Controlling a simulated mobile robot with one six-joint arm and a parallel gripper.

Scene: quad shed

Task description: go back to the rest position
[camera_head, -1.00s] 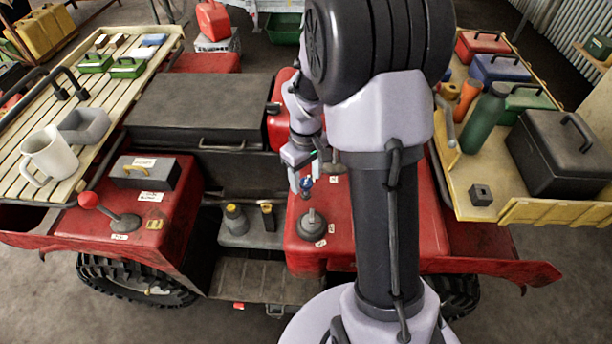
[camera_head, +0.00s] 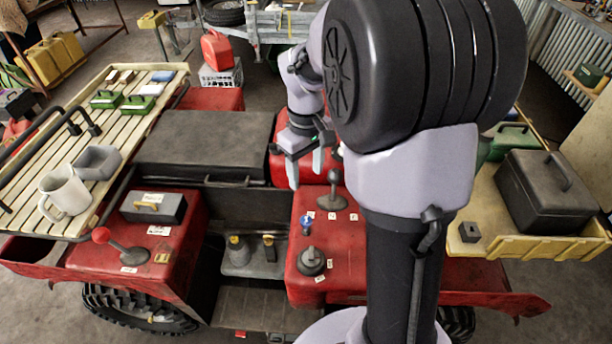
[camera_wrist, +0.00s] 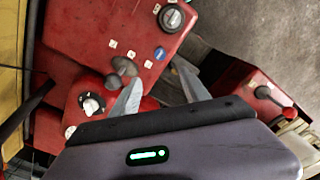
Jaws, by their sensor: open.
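My gripper (camera_head: 306,170) is open and empty above the red right-hand body panel of the quad in the head view. Its two fingers (camera_wrist: 160,92) also show at the middle of the wrist view, apart from each other. Below and in front of it on the panel are a black lever (camera_head: 333,195), a small blue knob (camera_head: 306,224) and a round black dial (camera_head: 311,260). In the wrist view the dial (camera_wrist: 171,17), the blue knob (camera_wrist: 159,54) and the lever (camera_wrist: 121,68) show beyond the fingers. My arm hides part of the panel's right side.
A slatted rack (camera_head: 25,180) at the left bears a white mug (camera_head: 65,192) and a grey tray (camera_head: 97,162). A yellow tray (camera_head: 560,246) at the right holds a black toolbox (camera_head: 540,190). A red-knobbed lever (camera_head: 102,236) stands on the left panel.

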